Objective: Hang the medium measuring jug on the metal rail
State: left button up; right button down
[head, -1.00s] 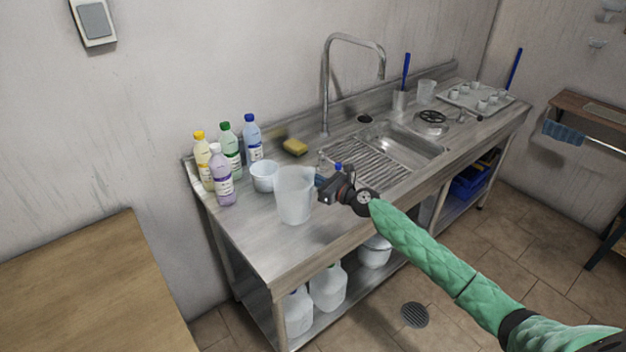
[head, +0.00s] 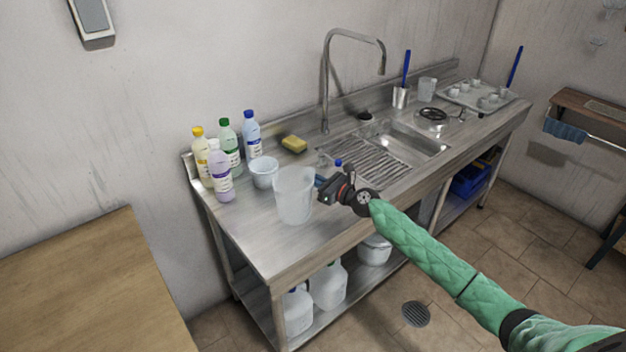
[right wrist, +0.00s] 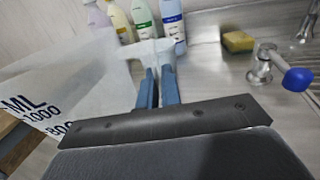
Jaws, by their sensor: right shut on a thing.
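A translucent measuring jug (head: 293,195) is upright at the front left of the steel counter. I cannot tell whether its base touches the counter. In the right wrist view the jug (right wrist: 50,95) fills the left side, with "ML 1000" printed on it. My right gripper (head: 322,182) comes in from the right and is shut on the jug's handle side. Its blue fingers (right wrist: 157,88) are close together in the wrist view; the handle between them is hard to make out. A metal rail (head: 606,142) runs below the wooden wall shelf at far right. My left gripper is out of view.
A smaller white jug (head: 264,173) and several bottles (head: 221,178) stand behind the held jug. A sponge (head: 294,144), tap (head: 326,90) and sink (head: 405,140) lie further along. A blue cloth (head: 565,131) hangs at the rail's left end.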

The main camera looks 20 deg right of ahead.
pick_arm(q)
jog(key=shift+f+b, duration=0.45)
pick_arm(e)
jog(key=shift+f, duration=0.65)
jog(key=c, duration=1.5)
grip_release()
jog(key=b+v, duration=0.2)
jog(key=v, duration=0.4)
jog(key=shift+s+d+f, duration=0.1)
jog(key=shift+s+d, duration=0.1)
jog(key=shift+s, duration=0.05)
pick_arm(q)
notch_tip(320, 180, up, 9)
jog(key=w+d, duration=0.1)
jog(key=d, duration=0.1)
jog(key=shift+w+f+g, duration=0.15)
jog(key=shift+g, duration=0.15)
pick_arm(e)
jog(key=shift+s+d, duration=0.35)
jog(key=shift+s, duration=0.15)
